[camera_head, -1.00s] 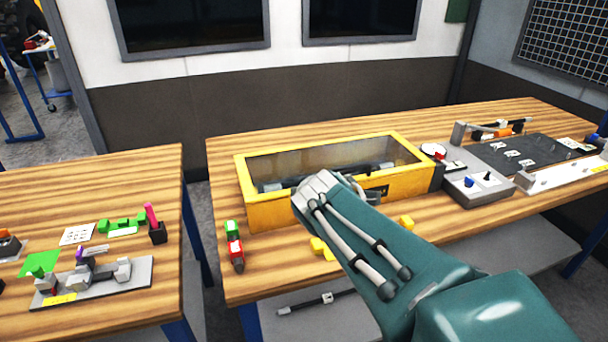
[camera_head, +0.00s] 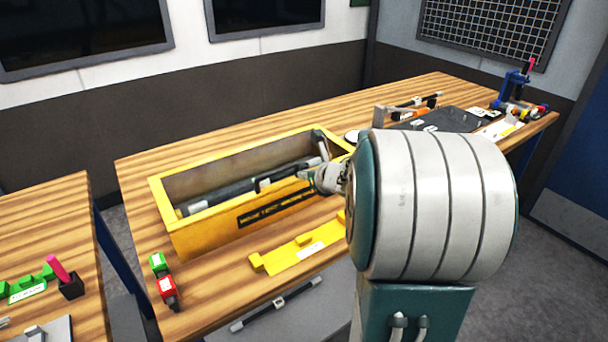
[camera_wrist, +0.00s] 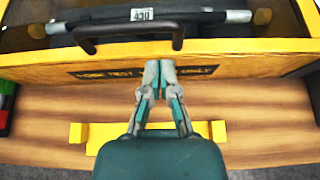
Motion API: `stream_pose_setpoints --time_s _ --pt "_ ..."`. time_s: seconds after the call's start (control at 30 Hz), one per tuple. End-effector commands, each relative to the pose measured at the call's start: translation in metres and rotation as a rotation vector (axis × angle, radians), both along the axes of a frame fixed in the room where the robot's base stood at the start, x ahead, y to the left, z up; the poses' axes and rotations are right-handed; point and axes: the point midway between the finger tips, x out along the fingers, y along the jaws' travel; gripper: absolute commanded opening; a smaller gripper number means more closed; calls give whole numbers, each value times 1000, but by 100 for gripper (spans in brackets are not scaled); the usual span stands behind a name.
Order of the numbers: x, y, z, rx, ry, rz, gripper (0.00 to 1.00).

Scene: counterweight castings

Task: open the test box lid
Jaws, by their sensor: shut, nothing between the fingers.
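The yellow test box (camera_head: 190,232) stands on the wooden bench, left of my arm in the head view. A dark bar with a white label lies inside it. Its front wall also shows in the wrist view (camera_wrist: 240,68). A dark handle (camera_wrist: 128,35) spans the front rim there. The lid is see-through or hard to make out, so I cannot tell its exact position. My gripper (camera_wrist: 159,66) is shut and empty, its fingertips together just in front of the front wall, below the handle's right end. It shows by the box's front right part in the head view (camera_head: 325,179).
A yellow bracket (camera_head: 298,252) lies in front of the box. Green and red blocks (camera_head: 162,277) sit at its front left corner. A dark mat (camera_head: 445,119) and several fixtures occupy the bench's far right. A second bench (camera_head: 50,225) stands left across a gap.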

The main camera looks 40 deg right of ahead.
Motion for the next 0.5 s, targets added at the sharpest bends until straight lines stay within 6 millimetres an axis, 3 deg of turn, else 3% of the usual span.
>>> stream_pose_setpoints --time_s 0.2,0.5 --pt "35 0 -18 2 2 1 0" --pt "56 -2 -29 -1 0 -2 0"
